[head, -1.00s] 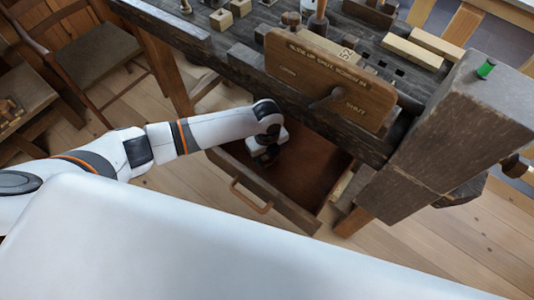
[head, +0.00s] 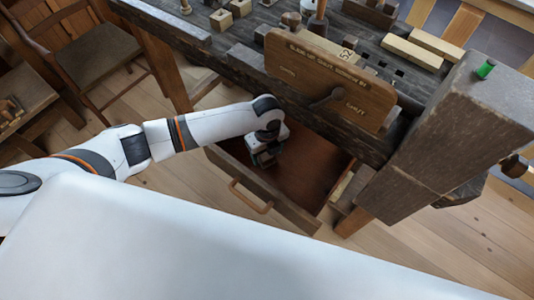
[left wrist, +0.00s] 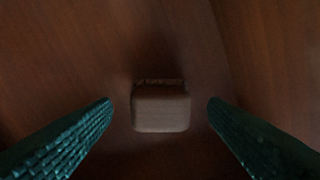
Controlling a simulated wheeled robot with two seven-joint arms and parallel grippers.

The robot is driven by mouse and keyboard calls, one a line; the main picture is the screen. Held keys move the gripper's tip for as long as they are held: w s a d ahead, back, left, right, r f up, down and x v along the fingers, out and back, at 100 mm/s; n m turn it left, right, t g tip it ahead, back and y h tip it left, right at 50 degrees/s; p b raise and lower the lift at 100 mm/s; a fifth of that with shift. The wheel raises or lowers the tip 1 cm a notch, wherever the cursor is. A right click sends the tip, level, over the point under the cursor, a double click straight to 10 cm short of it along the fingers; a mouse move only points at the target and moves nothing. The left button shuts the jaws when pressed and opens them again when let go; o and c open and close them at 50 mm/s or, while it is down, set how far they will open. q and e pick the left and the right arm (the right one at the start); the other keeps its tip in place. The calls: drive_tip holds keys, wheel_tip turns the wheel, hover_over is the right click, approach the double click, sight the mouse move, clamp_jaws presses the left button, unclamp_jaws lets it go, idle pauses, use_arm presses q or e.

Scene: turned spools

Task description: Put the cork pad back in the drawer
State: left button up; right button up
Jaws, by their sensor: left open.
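The drawer (head: 288,207) is pulled open below the workbench in the head view. My left gripper (head: 264,160) reaches into the drawer from the left and points down. The left wrist view shows its two green ridged fingers spread apart, with a small rounded brown block (left wrist: 160,112) between them. The block has a rough, cork-like far edge and looks like the cork pad. It appears to rest on the reddish-brown drawer floor (left wrist: 60,45), with a gap to each finger. In the head view the block is hidden by my gripper. My right gripper is not in view.
The workbench (head: 240,62) overhangs the drawer's back. A wooden sign board with a lever (head: 300,75) hangs at its front edge. A thick bench leg or vise block (head: 455,125) stands at the right. A chair (head: 98,55) stands at the left.

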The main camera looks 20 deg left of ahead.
sight(267, 155)
use_arm(q)
wheel_tip(267, 155, up, 10)
drive_tip(key=shift+r, duration=0.15)
idle(0.6)
